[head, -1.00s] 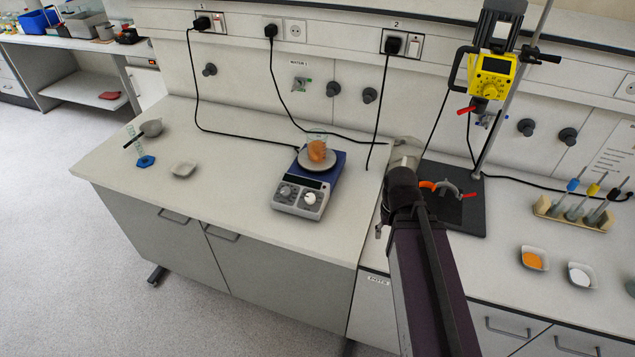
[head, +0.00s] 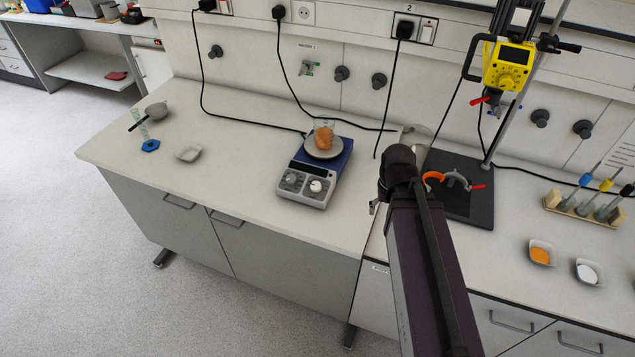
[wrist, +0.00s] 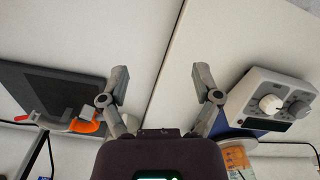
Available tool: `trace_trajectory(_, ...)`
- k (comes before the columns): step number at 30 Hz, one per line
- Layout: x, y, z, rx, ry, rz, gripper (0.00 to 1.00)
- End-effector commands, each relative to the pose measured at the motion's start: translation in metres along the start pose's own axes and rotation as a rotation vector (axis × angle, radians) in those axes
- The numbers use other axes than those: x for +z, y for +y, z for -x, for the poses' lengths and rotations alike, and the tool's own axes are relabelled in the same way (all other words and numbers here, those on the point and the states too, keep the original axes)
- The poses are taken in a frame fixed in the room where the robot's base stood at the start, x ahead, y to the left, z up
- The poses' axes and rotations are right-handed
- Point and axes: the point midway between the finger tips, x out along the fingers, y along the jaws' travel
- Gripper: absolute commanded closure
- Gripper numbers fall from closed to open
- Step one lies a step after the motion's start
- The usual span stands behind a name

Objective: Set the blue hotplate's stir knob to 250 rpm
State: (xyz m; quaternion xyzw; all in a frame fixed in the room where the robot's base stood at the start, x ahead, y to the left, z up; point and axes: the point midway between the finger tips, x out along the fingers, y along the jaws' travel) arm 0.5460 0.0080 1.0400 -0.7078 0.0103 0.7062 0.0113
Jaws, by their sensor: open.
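The blue hotplate (head: 336,166) stands on the left bench with a pale front panel and two knobs, one grey (head: 292,179) and one white (head: 316,186). In the wrist view the hotplate (wrist: 252,92) is at the right, with the white knob (wrist: 270,104) and the grey knob (wrist: 298,109) facing me. The scale marks are too small to read. My gripper (wrist: 159,74) is open and empty, to the side of the hotplate and apart from it. In the head view my arm hides most of the gripper.
A beaker of orange stuff (head: 324,136) stands on the hotplate's round plate. A stirrer stand with a black base (head: 475,208) is right of my arm. A white dish (head: 188,153) and a blue item (head: 150,145) lie left. Bench between dish and hotplate is clear.

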Motion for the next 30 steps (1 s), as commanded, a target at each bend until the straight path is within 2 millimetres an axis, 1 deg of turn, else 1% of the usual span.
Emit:
trace_trajectory(1,-0.009,-0.01,0.009,-0.002,0.002,-0.011,0.18)
trace_trajectory(5,-0.03,-0.035,0.026,-0.009,0.007,-0.079,0.18)
trace_trajectory(8,-0.05,-0.06,0.043,-0.017,0.011,-0.152,0.18)
trace_trajectory(12,-0.078,-0.101,0.067,-0.029,0.014,-0.268,0.18)
trace_trajectory(15,-0.094,-0.131,0.082,-0.039,0.015,-0.348,0.18)
trace_trajectory(18,-0.105,-0.156,0.092,-0.047,0.016,-0.414,0.18)
trace_trajectory(21,-0.112,-0.173,0.099,-0.053,0.015,-0.463,0.18)
trace_trajectory(24,-0.115,-0.182,0.102,-0.057,0.014,-0.492,0.18)
trace_trajectory(30,-0.114,-0.185,0.101,-0.058,0.014,-0.504,0.18)
